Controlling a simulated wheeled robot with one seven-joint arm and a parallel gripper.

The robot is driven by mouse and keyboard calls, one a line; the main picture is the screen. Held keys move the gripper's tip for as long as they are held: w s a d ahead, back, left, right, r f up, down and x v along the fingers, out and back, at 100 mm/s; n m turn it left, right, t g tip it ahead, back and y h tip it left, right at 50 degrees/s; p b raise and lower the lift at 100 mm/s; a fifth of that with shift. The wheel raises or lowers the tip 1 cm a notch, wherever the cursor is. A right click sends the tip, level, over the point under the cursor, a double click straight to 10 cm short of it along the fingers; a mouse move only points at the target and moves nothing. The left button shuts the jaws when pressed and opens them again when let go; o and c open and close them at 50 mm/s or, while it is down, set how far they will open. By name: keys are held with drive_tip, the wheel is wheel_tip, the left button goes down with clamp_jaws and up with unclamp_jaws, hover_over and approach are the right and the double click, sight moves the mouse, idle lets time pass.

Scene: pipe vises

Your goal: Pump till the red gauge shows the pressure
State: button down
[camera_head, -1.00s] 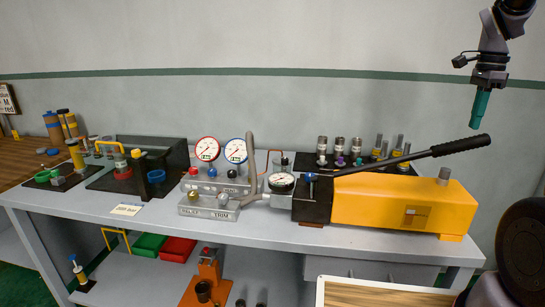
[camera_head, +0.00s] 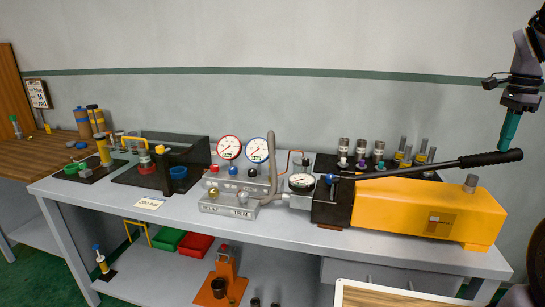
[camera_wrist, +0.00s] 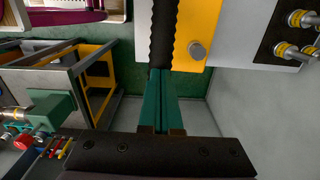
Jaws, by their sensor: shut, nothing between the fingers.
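The hand pump (camera_head: 430,207) is a long yellow body with a black block at its left end, on the bench at right. Its lever (camera_head: 420,168) has a black grip (camera_head: 490,158) reaching to the upper right. The grip also shows in the wrist view (camera_wrist: 164,35). The red-rimmed gauge (camera_head: 229,147) stands left of a blue-rimmed gauge (camera_head: 257,150) on the manifold. A smaller gauge (camera_head: 301,181) sits beside the pump. My gripper (camera_head: 506,146) has teal fingers, shut and empty, just above the grip's end in the head view; contact cannot be told.
The grey bench (camera_head: 330,238) has a card (camera_head: 149,203) at its front and a vise station (camera_head: 165,170) at left. Several fittings (camera_head: 385,153) stand behind the pump. A wooden-topped surface (camera_head: 390,296) is in front. Red (camera_head: 195,246) and green (camera_head: 168,239) bins lie on the lower shelf.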

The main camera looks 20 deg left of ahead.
drive_tip(key=shift+d+f, duration=0.2)
drive_tip(key=shift+f, duration=0.55)
drive_tip(key=shift+d+f, duration=0.2)
drive_tip(key=shift+f, duration=0.55)
drive_tip(key=f, duration=0.2)
drive_tip(key=d+f, duration=0.1)
drive_tip(key=f, duration=0.1)
drive_tip(key=shift+f, duration=0.3)
drive_tip(key=shift+s+d+f, duration=0.1)
drive_tip(key=shift+f, duration=1.05)
drive_tip(key=shift+d+f, duration=0.1)
drive_tip(key=shift+f, duration=1.05)
